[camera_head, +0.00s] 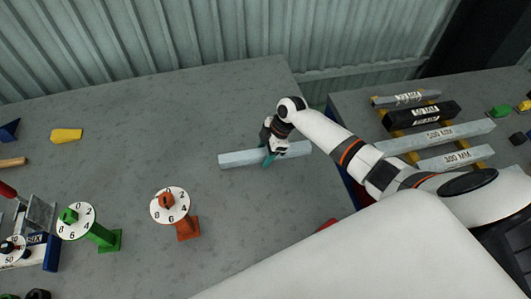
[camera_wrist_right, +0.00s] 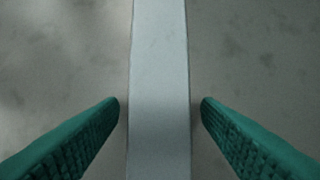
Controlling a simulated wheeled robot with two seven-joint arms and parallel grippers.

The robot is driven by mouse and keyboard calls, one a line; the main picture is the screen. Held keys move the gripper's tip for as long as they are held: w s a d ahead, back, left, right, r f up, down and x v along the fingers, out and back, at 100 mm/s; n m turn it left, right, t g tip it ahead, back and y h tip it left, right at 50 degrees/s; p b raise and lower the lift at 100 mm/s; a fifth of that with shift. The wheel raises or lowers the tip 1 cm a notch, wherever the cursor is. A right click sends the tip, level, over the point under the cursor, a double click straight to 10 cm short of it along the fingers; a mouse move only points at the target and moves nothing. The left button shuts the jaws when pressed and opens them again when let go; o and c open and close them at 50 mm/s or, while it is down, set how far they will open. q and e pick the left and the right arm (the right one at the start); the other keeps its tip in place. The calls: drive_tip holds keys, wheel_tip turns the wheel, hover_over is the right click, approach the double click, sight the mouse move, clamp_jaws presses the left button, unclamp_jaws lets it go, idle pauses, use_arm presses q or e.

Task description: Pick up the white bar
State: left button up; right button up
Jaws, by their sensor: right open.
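The white bar (camera_head: 240,158) lies flat on the grey table (camera_head: 180,115), near its right end. It also shows in the right wrist view (camera_wrist_right: 159,85), running from top to bottom between my fingers. My right gripper (camera_head: 271,156) is over the bar, right of its middle. Its green fingers are open, one on each side of the bar, with a small gap on both sides in the right wrist view (camera_wrist_right: 160,108). The gripper hides a part of the bar in the head view. My left gripper is not in view.
An orange dial stand (camera_head: 187,228) and a green dial stand (camera_head: 104,238) stand to the left. A yellow block (camera_head: 67,135) lies farther left. A second table at the right holds several labelled bars (camera_head: 435,136) on a rack. A corrugated wall (camera_head: 180,40) closes the back.

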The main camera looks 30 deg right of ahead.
drive_tip(key=shift+c, duration=0.6)
clamp_jaws()
drive_tip(key=shift+r, duration=0.1)
